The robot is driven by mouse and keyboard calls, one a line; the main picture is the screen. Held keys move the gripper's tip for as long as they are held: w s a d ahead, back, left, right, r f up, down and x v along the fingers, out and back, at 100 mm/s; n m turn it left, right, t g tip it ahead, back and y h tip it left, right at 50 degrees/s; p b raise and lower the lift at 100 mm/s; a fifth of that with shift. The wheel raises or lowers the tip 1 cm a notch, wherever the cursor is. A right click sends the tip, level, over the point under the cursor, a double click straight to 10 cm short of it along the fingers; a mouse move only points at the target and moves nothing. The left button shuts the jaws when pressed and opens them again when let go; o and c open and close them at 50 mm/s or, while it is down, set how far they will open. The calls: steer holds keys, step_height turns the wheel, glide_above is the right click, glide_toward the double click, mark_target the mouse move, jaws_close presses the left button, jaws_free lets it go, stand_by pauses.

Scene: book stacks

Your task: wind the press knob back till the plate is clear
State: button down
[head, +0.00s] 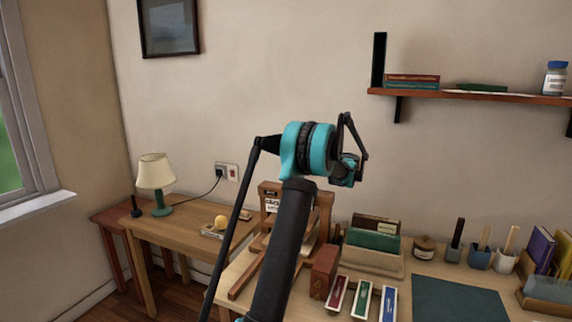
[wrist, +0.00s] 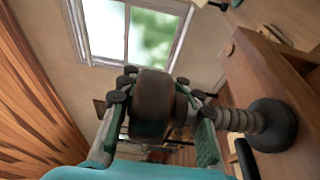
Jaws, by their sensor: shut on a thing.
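The wooden press (head: 325,205) stands on the desk, partly hidden behind my arm. Its wooden frame (wrist: 245,75) fills the right of the wrist view. A ribbed grey screw (wrist: 238,120) runs from a round black collar (wrist: 272,125) toward my gripper. The brown press knob (wrist: 152,105) sits between my two teal fingers. My gripper (head: 347,172) is shut on this knob, above the press in the head view. The knob cannot be made out in the head view. The press plate is not clearly visible, so its clearance cannot be told.
A box of cards (head: 372,255), a brown block (head: 322,272) and red, green and blue strips (head: 361,299) lie right of the press. A dark green mat (head: 455,302) lies further right. A lamp (head: 156,175) stands at left. A shelf (head: 470,96) hangs at upper right.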

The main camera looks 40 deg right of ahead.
steer(key=shift+s+f, duration=0.1)
steer(key=shift+f, duration=0.15)
steer(key=c, duration=1.3)
jaws_free()
steer(key=shift+r, duration=0.1)
steer(key=shift+o, duration=0.2)
steer(key=v, duration=0.7)
steer(key=shift+d, duration=0.2)
steer(key=shift+s, duration=0.1)
